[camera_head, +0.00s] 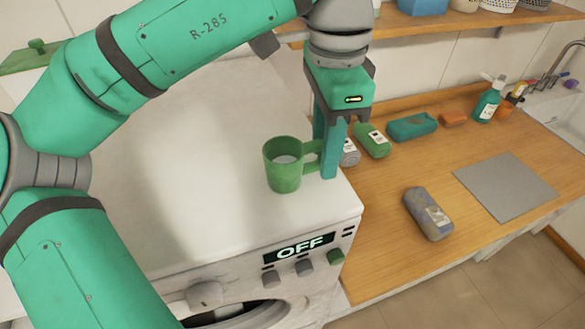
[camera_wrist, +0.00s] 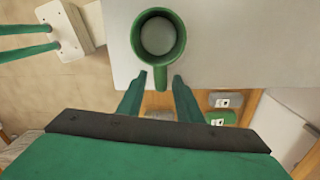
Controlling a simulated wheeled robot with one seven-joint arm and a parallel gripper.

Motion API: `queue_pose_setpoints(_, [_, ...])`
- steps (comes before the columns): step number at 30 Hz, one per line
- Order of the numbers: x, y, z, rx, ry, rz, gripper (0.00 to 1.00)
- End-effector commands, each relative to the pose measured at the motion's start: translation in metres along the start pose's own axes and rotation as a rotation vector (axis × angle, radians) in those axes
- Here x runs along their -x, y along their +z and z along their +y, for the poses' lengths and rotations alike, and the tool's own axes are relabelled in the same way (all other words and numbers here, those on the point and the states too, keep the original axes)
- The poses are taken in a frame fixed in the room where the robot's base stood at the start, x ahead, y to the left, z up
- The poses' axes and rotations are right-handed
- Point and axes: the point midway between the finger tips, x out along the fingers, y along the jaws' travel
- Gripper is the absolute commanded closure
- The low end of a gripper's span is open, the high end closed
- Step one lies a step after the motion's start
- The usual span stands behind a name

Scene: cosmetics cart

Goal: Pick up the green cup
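The green cup (camera_head: 284,165) stands upright on the white top of the washing machine, near its right edge, with its handle (camera_head: 311,152) towards the right. My gripper (camera_head: 326,165) points down beside the cup on the handle side. In the wrist view, the cup (camera_wrist: 159,36) is seen from above, and its handle (camera_wrist: 160,78) points at my gripper (camera_wrist: 160,80). The two fingers are apart, with the handle end lying between the tips. I cannot tell whether either finger touches the handle.
The white washing machine top (camera_head: 190,150) is otherwise clear to the left of the cup. The lower wooden counter (camera_head: 385,190) on the right holds several packets, a grey packet (camera_head: 429,213), a grey mat (camera_head: 505,186) and a green bottle (camera_head: 488,103). A shelf (camera_head: 440,22) hangs above.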

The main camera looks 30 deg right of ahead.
Motion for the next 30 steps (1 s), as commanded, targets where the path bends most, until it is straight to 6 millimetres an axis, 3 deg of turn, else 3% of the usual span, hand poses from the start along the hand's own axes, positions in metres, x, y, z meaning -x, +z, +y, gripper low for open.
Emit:
queue_pose_setpoints(1, [0.000,0.000,0.000,0.001,0.000,0.000,0.81])
queue_pose_setpoints(3, [0.000,0.000,0.000,0.001,0.000,0.000,0.98])
queue_pose_setpoints(4, [0.000,0.000,0.000,0.001,0.000,0.000,1.00])
queue_pose_setpoints(20, [0.003,-0.001,0.000,-0.003,0.000,0.000,1.00])
queue_pose_setpoints(30, [0.022,-0.002,0.000,-0.002,0.000,0.001,1.00])
